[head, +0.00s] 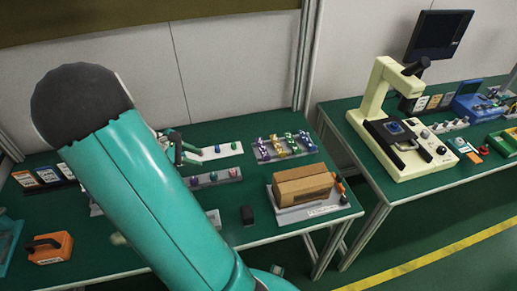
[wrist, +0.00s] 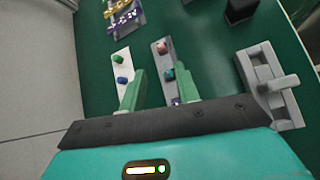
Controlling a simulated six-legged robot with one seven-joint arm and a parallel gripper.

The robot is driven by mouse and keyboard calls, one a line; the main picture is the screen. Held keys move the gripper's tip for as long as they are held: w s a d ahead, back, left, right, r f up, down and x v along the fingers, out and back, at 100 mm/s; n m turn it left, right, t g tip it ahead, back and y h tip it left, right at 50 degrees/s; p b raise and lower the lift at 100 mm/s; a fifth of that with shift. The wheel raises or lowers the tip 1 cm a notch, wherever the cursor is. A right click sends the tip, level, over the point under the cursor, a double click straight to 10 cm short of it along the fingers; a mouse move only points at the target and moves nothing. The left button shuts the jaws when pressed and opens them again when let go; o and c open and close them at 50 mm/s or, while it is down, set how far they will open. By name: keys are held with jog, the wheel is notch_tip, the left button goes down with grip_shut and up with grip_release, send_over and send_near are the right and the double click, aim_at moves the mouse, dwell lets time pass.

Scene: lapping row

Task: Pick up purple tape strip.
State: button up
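In the wrist view the fingers point over a white strip (wrist: 121,66) with blue and green pieces and a grey strip (wrist: 160,60) with pink and teal pieces. A small purple bit (wrist: 176,101) shows by the right finger, partly hidden. Purple parts (wrist: 118,18) sit on a tray beyond; the tray's purple pieces (head: 266,151) also show in the head view. I cannot tell which purple thing is the tape strip. My arm hides much of the bench in the head view.
A brown box (head: 303,185) stands at the bench's right end, with a black block (head: 247,215) to its left. An orange case (head: 48,247) is at the left. A grey fixture (wrist: 268,85) stands right of my fingers. A cream machine (head: 400,130) stands on the other bench.

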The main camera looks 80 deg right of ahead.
jog(key=s+d+f+g, duration=0.1)
jog(key=s+d+f, duration=0.1)
jog(key=d, duration=0.1)
jog(key=s+d+f+n+g+h, duration=0.1)
jog(key=s+d+f, duration=0.1)
jog(key=d, duration=0.1)
jog(key=s+d+f+n+g, duration=0.1)
jog(key=s+d+f, duration=0.1)
jog(key=d, duration=0.1)
jog(key=shift+s+d+g, duration=0.15)
jog(key=shift+s+g, duration=0.2)
jog(key=shift+g, duration=0.05)
jog(key=x, duration=0.8)
jog(key=shift+r, duration=0.15)
jog(key=x, duration=0.5)
jog(key=shift+s+d, duration=0.25)
grip_shut()
